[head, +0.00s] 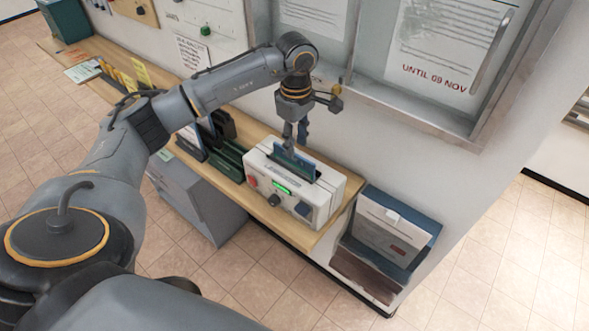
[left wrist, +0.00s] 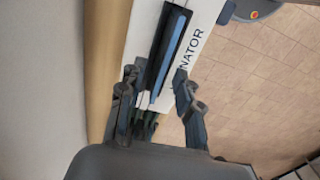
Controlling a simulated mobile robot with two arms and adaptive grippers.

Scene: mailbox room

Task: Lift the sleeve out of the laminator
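The laminator (head: 293,184) is a white box with a red button, a dark knob and a green lit display on its front. It stands near the right end of the wooden shelf. The blue sleeve (head: 297,163) stands up out of the dark slot in its top. In the left wrist view the sleeve (left wrist: 171,48) is a thin blue strip in the slot. My left gripper (head: 295,135) points down just above the slot. In the left wrist view its fingers (left wrist: 155,90) are apart, one on each side of the sleeve's line. My right gripper is not in view.
Dark green and black upright items (head: 219,146) stand left of the laminator on the shelf (head: 252,130). A wall holder with papers (head: 392,233) hangs to the right. A framed notice case (head: 425,78) is on the wall behind. A grey cabinet (head: 192,195) stands below.

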